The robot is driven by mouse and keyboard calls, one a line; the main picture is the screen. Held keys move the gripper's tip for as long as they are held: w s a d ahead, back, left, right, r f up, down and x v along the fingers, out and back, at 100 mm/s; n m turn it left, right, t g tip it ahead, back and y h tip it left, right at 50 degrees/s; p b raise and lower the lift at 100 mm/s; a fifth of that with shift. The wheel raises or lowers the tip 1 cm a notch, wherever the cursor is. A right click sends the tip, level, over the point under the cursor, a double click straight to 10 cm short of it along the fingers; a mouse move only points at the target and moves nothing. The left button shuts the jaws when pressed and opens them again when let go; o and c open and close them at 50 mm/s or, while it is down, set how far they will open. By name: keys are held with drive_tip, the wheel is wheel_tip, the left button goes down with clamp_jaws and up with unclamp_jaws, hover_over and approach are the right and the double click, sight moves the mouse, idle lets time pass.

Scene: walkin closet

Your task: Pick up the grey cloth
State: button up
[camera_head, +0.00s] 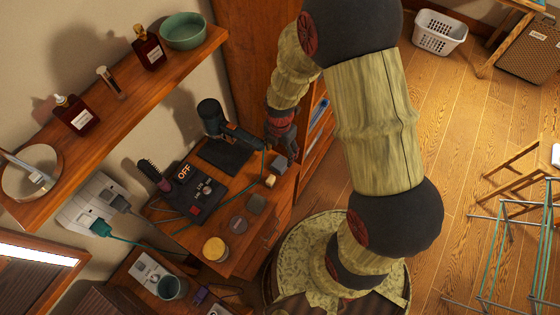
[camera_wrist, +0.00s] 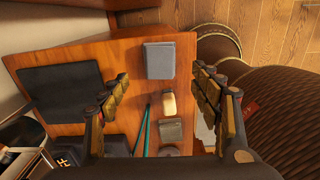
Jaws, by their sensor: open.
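The grey cloth (camera_wrist: 160,60) looks like a small folded blue-grey square lying flat on the wooden dresser top, near its edge. In the head view the cloth (camera_head: 281,164) is a small grey patch just below my gripper (camera_head: 281,142). In the wrist view my gripper (camera_wrist: 163,82) is open and empty, its fingers spread left and right. The cloth lies between and just beyond the fingertips in that view, apart from them. The exact height of my gripper above the top cannot be told.
A cream object (camera_wrist: 168,103) and an olive-grey square (camera_wrist: 171,130) lie close to the cloth. A black mat (camera_wrist: 62,90) and a hair dryer (camera_head: 225,125) are on the left. A wall shelf (camera_head: 110,110) holds bottles and a green bowl (camera_head: 183,31). Floor at right is partly open.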

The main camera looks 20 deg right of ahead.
sight(280, 163)
wheel_tip(280, 163, down, 7)
drive_tip(key=shift+f, duration=0.1)
idle(0.3)
drive_tip(key=shift+c, duration=0.5)
drive_tip(key=c, duration=0.7)
drive_tip(key=shift+c, duration=0.7)
wheel_tip(280, 163, up, 10)
